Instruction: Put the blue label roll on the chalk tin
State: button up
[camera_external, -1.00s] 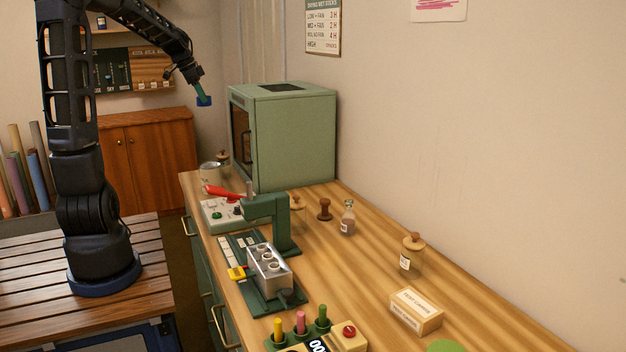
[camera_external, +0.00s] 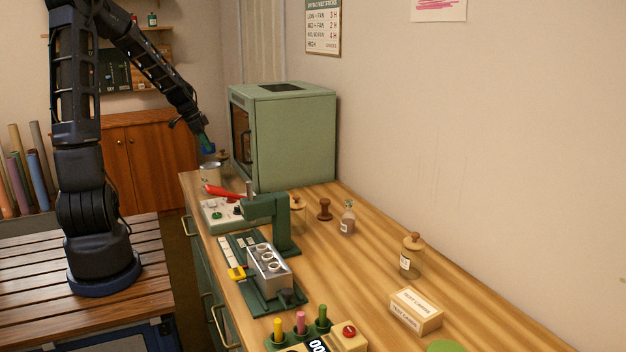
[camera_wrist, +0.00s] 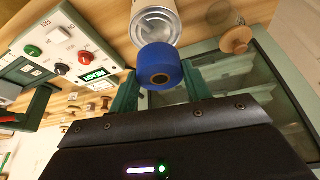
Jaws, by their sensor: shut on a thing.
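The blue label roll (camera_wrist: 158,66) is held between the green fingers of my gripper (camera_wrist: 161,84) in the wrist view, with its dark core hole facing the camera. In the external view my gripper (camera_external: 206,143) is above the far left end of the bench, and the roll is small and hard to make out there. The silver chalk tin (camera_wrist: 157,20) shows just beyond the roll in the wrist view, partly hidden by it. In the external view the tin (camera_external: 210,174) stands on the bench below my gripper; the roll appears above it, apart from it.
A green cabinet oven (camera_external: 290,135) stands right of the tin. A jar with a wooden knob (camera_wrist: 235,38) is close beside the tin. A control box (camera_external: 222,215) with buttons and a red-handled thing (camera_external: 222,192) lie in front.

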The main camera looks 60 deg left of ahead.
jog(key=shift+f, duration=2.4)
jog(key=o, duration=1)
jog(key=shift+f, duration=0.15)
